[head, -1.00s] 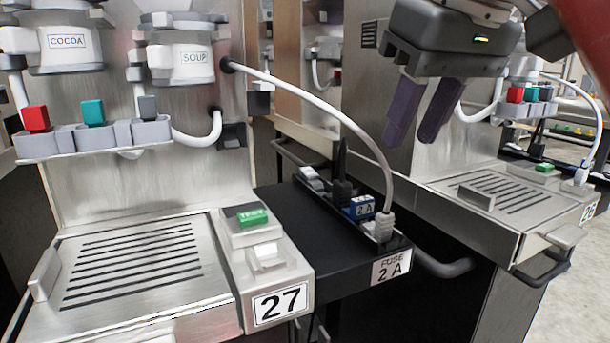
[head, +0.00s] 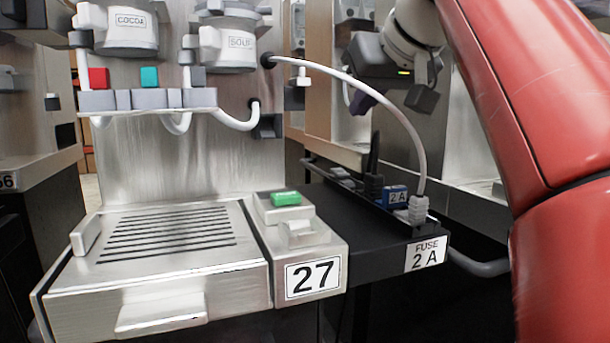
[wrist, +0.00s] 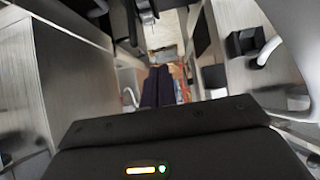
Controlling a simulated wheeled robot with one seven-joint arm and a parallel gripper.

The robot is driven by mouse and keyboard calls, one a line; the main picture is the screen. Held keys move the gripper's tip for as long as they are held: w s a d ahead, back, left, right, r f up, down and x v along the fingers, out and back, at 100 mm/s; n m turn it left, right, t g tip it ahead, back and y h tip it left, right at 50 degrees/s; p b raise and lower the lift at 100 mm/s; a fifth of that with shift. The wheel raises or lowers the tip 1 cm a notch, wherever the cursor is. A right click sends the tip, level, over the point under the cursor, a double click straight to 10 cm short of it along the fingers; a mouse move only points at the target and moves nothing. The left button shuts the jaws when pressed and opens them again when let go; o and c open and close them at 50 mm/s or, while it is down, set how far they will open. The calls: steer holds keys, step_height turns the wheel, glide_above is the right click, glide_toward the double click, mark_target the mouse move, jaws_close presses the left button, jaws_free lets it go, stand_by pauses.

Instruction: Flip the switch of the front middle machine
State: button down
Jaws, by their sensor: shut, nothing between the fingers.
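The machine numbered 27 (head: 170,175) stands at the front, left of centre in the head view. Its front block has a green button (head: 286,198) with a pale switch (head: 299,230) below it, above the number label. My gripper (head: 361,104) is farther back, behind the white hose and right of the machine's panel, well apart from the switch. Its dark purple fingers are partly hidden in the head view. In the wrist view the fingers (wrist: 158,88) lie side by side, shut and empty. Which way the switch is set cannot be told.
A black fuse box (head: 390,225) marked 2 A with plugs stands right of the machine. A white hose (head: 375,95) arches from the panel to it. Another machine, numbered in part 6 (head: 8,181), stands at the left. My red arm fills the right side.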

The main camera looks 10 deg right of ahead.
steer(key=shift+w+r, duration=0.1)
steer(key=b, duration=0.2)
glide_above(335, 172)
steer(key=s, duration=0.1)
step_height(335, 172, down, 6)
steer(key=shift+s+d+r, duration=0.1)
steer(key=shift+s, duration=0.05)
steer(key=f+b, duration=0.2)
steer(key=shift+w+f, duration=0.35)
steer(key=shift+f, duration=0.05)
steer(key=shift+w+f, duration=0.15)
steer(key=shift+f, duration=0.5)
steer(key=shift+r, duration=0.1)
